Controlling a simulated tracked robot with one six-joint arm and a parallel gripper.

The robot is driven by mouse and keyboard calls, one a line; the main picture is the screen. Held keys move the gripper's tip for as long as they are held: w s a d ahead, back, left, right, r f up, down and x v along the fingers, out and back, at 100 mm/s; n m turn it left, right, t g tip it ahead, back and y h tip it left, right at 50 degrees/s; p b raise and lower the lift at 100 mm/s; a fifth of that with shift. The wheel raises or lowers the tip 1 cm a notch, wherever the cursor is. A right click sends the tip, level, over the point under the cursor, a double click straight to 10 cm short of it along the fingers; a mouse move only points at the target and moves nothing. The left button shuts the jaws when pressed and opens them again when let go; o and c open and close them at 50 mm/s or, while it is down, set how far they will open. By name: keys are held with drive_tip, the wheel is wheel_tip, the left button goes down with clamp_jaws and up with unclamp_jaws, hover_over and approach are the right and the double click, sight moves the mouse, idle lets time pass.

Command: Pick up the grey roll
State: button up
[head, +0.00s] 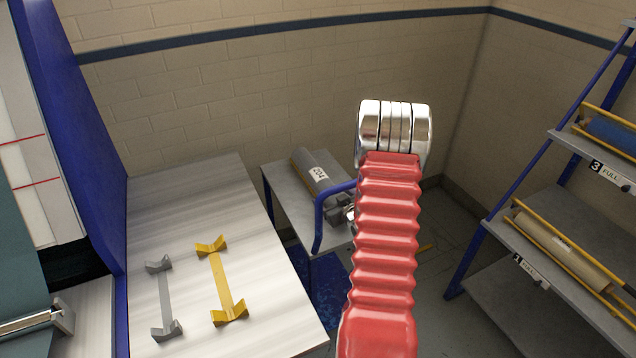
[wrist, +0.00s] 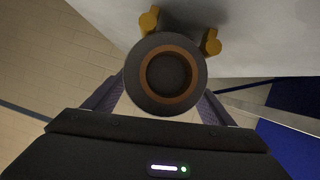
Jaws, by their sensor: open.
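The grey roll (head: 318,173) with a white "204" label lies on a small grey table in the middle of the head view. In the wrist view I see the grey roll (wrist: 133,92) end-on, with a brown core ring and a dark hollow centre. My gripper (wrist: 160,88) is open, with one finger to each side of the roll's end. I cannot tell whether the fingers touch it. In the head view my red bellows arm covers the area right of the roll, and the fingers cannot be made out.
Yellow supports (wrist: 149,20) show beside the roll. A pale table (head: 190,215) carries an empty grey cradle (head: 166,300) and an empty yellow cradle (head: 221,282). A shelf rack (head: 560,195) with other rolls stands at the right. A brick wall is behind.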

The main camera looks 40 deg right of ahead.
sight(328, 184)
drive_tip(key=shift+c, duration=0.4)
drive_tip(key=c, duration=1.5)
drive_tip(key=shift+r, duration=0.1)
drive_tip(key=shift+c, duration=0.5)
drive_tip(key=shift+r, duration=0.65)
wheel_tip(328, 184, up, 2)
drive_tip(key=shift+r, duration=0.25)
drive_tip(key=s+a, duration=0.3)
drive_tip(key=s, duration=0.5)
drive_tip(key=s+a, duration=0.3)
drive_tip(key=s, duration=0.5)
drive_tip(key=shift+s+a+f, duration=0.15)
drive_tip(key=shift+s+a, duration=0.2)
drive_tip(key=shift+a, duration=0.05)
